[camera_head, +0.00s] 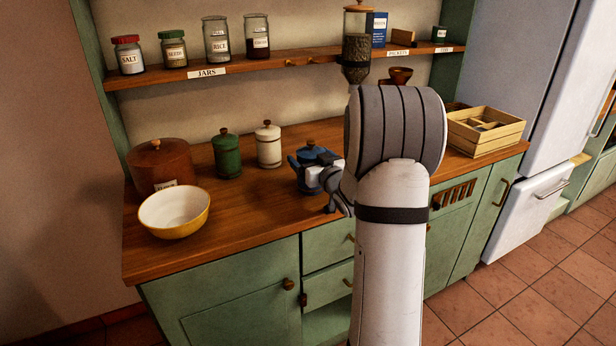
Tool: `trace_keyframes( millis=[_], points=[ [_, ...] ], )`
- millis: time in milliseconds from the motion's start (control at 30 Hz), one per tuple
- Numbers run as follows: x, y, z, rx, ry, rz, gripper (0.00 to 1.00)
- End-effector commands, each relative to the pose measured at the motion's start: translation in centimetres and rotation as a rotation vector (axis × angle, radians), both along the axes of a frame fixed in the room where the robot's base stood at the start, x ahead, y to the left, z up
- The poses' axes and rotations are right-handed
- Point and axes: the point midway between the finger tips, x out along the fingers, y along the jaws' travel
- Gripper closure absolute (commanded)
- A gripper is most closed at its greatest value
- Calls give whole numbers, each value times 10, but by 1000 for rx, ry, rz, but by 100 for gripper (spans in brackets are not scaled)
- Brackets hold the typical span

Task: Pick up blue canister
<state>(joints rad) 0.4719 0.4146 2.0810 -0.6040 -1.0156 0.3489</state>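The blue canister (313,154) is at the middle of the wooden counter (262,206), right of the white canister. Its lid with a brown knob shows, and it looks upright. My gripper (312,175) is at the canister's near side, with its dark and white parts overlapping the body. My arm comes in from the front right. The gripper hides much of the canister's lower part, so I cannot tell whether the fingers press on it or whether its base touches the counter.
A green canister (227,155) and a white canister (268,146) stand to the left. A brown round bin (160,166) and a yellow bowl (174,211) are further left. A wooden crate (485,131) is at right. The shelf above holds jars. The counter's front middle is clear.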

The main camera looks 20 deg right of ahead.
Motion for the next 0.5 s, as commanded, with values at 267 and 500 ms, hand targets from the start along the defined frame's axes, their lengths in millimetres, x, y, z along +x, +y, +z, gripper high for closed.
trace_keyframes(
  millis=[267,500],
  points=[
    [0,0,0,0,0,-1,35],
    [0,-1,0,0,0,-1,55]
  ],
)
